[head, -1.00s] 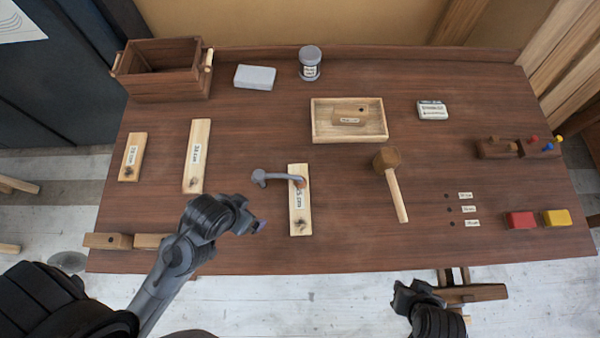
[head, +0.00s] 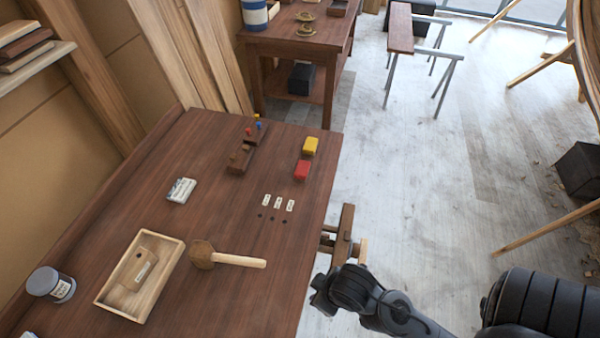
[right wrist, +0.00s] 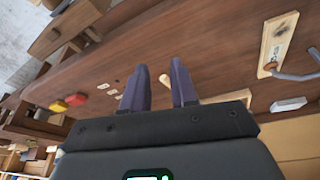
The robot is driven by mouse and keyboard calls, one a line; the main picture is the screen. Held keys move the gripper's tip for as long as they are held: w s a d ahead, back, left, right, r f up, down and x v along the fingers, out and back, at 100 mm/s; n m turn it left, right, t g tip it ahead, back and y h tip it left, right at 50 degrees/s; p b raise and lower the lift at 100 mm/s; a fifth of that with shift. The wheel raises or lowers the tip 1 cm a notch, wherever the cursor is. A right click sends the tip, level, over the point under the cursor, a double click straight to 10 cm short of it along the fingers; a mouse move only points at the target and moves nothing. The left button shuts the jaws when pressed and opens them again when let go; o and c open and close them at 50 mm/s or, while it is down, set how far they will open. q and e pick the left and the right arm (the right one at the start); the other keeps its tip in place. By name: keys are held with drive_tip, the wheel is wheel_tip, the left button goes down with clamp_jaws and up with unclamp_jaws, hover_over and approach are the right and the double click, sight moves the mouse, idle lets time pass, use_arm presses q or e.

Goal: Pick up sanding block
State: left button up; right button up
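A wooden block with a label (head: 133,268) lies in a shallow light wooden tray (head: 164,283) at the lower left of the head view. It looks the most like a sanding block, but I cannot read the label. My right gripper (head: 322,296) is off the bench's front edge in the head view, well to the right of the tray. In the right wrist view its two fingers (right wrist: 159,66) stand apart with nothing between them. My left gripper is out of view.
A mallet (head: 235,260) lies just right of the tray. A jar (head: 50,285) stands to its left. A white labelled block (head: 181,190), red block (head: 302,170) and yellow block (head: 310,146) sit farther along. A wooden vise (head: 342,238) juts out near my right gripper.

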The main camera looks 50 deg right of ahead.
idle(0.4)
drive_tip(key=o, duration=1.2)
drive_tip(key=shift+c, duration=0.2)
